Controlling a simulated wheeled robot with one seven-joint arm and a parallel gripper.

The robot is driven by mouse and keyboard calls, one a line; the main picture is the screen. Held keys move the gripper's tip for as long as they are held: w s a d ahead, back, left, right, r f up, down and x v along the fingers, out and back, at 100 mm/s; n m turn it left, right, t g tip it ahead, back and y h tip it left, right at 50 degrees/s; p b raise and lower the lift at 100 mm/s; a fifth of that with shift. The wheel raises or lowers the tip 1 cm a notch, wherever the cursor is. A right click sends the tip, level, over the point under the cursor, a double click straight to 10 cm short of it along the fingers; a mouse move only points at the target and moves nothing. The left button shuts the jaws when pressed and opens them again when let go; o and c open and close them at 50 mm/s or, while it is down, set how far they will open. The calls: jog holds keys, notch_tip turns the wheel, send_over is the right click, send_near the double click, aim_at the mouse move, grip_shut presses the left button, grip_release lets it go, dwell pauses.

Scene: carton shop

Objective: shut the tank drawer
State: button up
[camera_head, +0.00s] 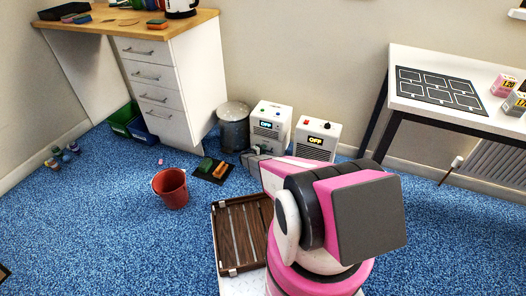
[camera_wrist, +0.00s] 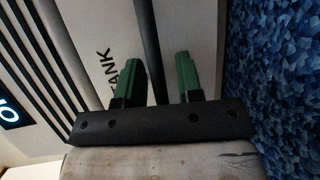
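In the wrist view, a white panel lettered TANK (camera_wrist: 104,68) fills the middle, seen turned on its side. A dark strip (camera_wrist: 148,40) runs beside the lettering. I cannot tell how far the drawer stands out. My gripper (camera_wrist: 160,78) is open, its two green fingers apart in front of the panel, with nothing held; contact cannot be made out. In the head view, two white units with OFF displays stand by the wall: a left one (camera_head: 271,122) and a right one (camera_head: 317,138). My arm reaches toward the left unit's lower front and hides it.
A grey bin (camera_head: 233,130) stands left of the units. A white table (camera_head: 440,62) is at right.

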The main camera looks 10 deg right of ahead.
jog(key=shift+r, duration=0.15)
jog(key=v, duration=1)
jog(key=shift+s+a, duration=0.2)
jog(key=shift+a, duration=0.15)
